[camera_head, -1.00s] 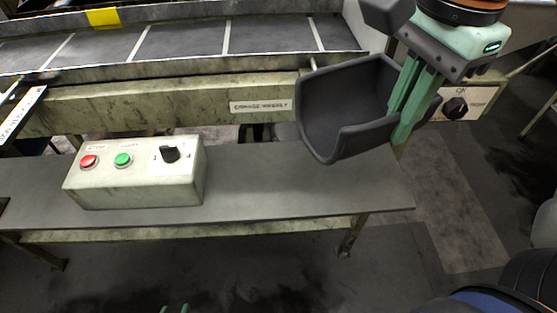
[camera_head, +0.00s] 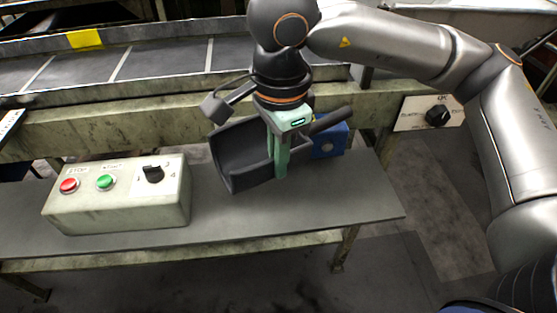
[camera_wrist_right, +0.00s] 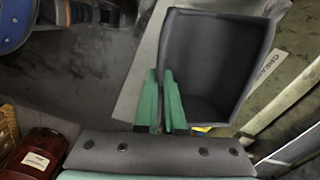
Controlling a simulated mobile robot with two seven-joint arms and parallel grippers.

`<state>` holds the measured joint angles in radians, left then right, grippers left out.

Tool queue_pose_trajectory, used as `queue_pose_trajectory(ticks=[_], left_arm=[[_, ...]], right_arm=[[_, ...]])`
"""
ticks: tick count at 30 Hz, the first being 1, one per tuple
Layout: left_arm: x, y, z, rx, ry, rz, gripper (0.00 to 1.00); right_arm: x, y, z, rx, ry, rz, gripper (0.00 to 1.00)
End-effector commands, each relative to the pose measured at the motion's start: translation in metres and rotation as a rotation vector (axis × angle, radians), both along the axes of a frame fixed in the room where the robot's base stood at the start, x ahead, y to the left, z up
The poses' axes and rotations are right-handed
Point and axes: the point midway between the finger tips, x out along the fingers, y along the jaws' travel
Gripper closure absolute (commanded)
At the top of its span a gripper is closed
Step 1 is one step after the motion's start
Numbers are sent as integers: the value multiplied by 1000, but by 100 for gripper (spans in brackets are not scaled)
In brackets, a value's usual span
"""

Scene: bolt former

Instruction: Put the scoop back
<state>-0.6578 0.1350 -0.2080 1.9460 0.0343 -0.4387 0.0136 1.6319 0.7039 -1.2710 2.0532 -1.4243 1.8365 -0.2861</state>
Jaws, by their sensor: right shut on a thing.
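The dark grey scoop (camera_head: 240,158) is in my right gripper (camera_head: 278,172), over the grey shelf (camera_head: 350,195) in front of the conveyor. Its hollow side faces up and its open end points down and left in the head view. A dark handle extends from it to the upper right. The green fingers are shut on the scoop and hide part of it. In the right wrist view the scoop (camera_wrist_right: 212,62) sits beyond the fingertips (camera_wrist_right: 160,85). I cannot tell whether it touches the shelf. My left gripper is out of view.
A control box (camera_head: 118,200) with red and green buttons and a black knob stands left of the scoop. A blue object (camera_head: 328,141) sits just behind the scoop. Another panel with a knob (camera_head: 438,116) is at right. The shelf's right end is clear.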

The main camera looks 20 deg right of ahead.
Motion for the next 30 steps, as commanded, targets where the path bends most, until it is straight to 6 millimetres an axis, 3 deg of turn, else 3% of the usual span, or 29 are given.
queue_pose_trajectory(ticks=[2, 24, 25, 30], left_arm=[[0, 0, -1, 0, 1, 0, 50], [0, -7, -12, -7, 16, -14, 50], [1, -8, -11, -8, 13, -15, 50], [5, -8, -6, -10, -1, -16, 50]], right_arm=[[-1, 0, -8, 1, 0, 1, 100], [0, 0, -19, 1, -2, 0, 100], [-1, 0, -20, 1, 0, 0, 92], [-1, 0, -20, 1, 0, 0, 73]])
